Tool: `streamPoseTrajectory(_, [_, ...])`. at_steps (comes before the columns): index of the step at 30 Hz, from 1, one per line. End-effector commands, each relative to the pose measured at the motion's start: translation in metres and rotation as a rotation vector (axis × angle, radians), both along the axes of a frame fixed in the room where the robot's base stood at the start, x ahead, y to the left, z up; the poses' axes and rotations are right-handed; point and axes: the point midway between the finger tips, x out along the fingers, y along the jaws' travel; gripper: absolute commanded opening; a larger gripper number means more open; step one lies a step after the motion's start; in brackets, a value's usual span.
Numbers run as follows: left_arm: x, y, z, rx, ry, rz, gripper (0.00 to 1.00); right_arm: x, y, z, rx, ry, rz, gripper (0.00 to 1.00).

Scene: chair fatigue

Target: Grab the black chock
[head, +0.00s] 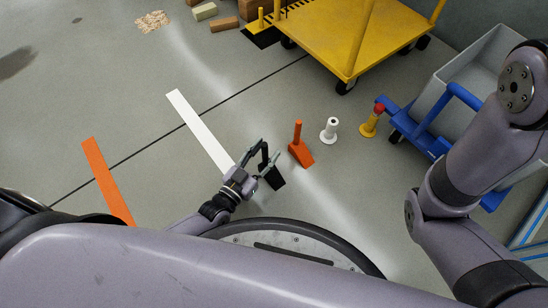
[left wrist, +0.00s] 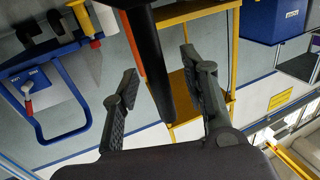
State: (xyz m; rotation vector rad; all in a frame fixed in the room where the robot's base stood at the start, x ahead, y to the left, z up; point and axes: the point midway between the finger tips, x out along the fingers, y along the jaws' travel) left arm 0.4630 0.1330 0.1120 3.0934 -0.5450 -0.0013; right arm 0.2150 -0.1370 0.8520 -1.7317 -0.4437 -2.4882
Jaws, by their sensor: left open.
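The black chock (head: 276,181) stands on the floor just in front of my base, with a dark wedge body and an upright handle. My left gripper (head: 267,152) is open at the handle, partly covering it. In the left wrist view the black handle (left wrist: 150,55) runs between the two spread fingers of the left gripper (left wrist: 157,72). I see gaps on both sides of it, so the fingers do not appear closed on it. My right gripper is out of view; only part of that arm shows at the right.
An orange chock (head: 301,153) stands close to the right of the black one. A white post (head: 329,130) and a yellow post with a red top (head: 372,121) stand farther right. A yellow cart (head: 350,40) and a blue-framed grey bin (head: 470,75) lie beyond.

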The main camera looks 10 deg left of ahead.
Motion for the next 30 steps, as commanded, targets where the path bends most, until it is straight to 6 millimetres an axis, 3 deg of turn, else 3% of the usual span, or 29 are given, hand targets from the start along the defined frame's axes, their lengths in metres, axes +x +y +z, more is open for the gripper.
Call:
streamPoseTrajectory(7, [-0.001,-0.0002,-0.0006,0.001,0.002,0.0,0.41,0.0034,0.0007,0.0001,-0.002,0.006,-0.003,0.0])
streamPoseTrajectory(25, [-0.0007,-0.0002,-0.0003,0.0,0.001,0.0,0.01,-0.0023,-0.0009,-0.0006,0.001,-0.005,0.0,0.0])
streamPoseTrajectory(30, [-0.0006,-0.0003,-0.0003,0.0,0.001,0.0,0.0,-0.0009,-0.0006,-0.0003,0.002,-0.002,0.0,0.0])
